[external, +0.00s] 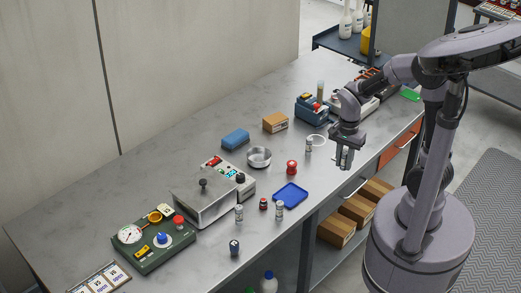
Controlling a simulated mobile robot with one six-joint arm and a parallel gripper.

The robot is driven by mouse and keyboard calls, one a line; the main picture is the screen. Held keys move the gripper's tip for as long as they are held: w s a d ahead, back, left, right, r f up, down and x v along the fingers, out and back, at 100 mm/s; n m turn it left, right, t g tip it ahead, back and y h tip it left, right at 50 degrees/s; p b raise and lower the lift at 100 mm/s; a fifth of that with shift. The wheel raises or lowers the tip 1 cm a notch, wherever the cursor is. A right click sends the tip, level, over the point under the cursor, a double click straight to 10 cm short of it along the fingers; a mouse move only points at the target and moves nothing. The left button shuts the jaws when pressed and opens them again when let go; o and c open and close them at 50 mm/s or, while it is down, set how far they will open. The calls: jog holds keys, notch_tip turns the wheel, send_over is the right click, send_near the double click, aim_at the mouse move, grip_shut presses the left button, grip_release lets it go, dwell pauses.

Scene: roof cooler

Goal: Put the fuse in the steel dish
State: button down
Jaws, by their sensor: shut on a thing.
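My gripper (345,161) points down near the right edge of the steel bench, above the bench top. It is shut on a small pale, greyish cylinder, which looks like the fuse (345,153); the fingers hide much of it. The steel dish (259,157) is a round, shallow metal bowl on the bench, to the left of my gripper and apart from it. It looks empty.
A small cylinder (308,145) and a white ring (317,141) lie between gripper and dish. A red knob-like piece (292,168) and a blue tray (290,196) are nearer the front. A blue block (236,139) and a cardboard box (275,122) stand behind the dish.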

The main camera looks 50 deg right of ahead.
jog(key=w+a+r+p, duration=0.3)
jog(key=w+a+p, duration=0.15)
jog(key=w, duration=0.35)
jog(key=p, duration=0.2)
send_near(265, 150)
jog(key=s+a+f, duration=0.1)
jog(key=s+a, duration=0.3)
notch_tip(265, 150, down, 3)
jog(key=shift+w+a+f+b, duration=0.1)
jog(key=shift+f+b, duration=0.05)
jog(key=shift+b, duration=0.5)
jog(key=shift+w+f, duration=0.1)
jog(key=shift+f, duration=0.05)
jog(key=shift+f+b, duration=0.5)
jog(key=shift+f, duration=0.1)
jog(key=c, duration=1.2)
grip_release()
jog(key=shift+c, duration=0.2)
jog(key=shift+r, duration=0.15)
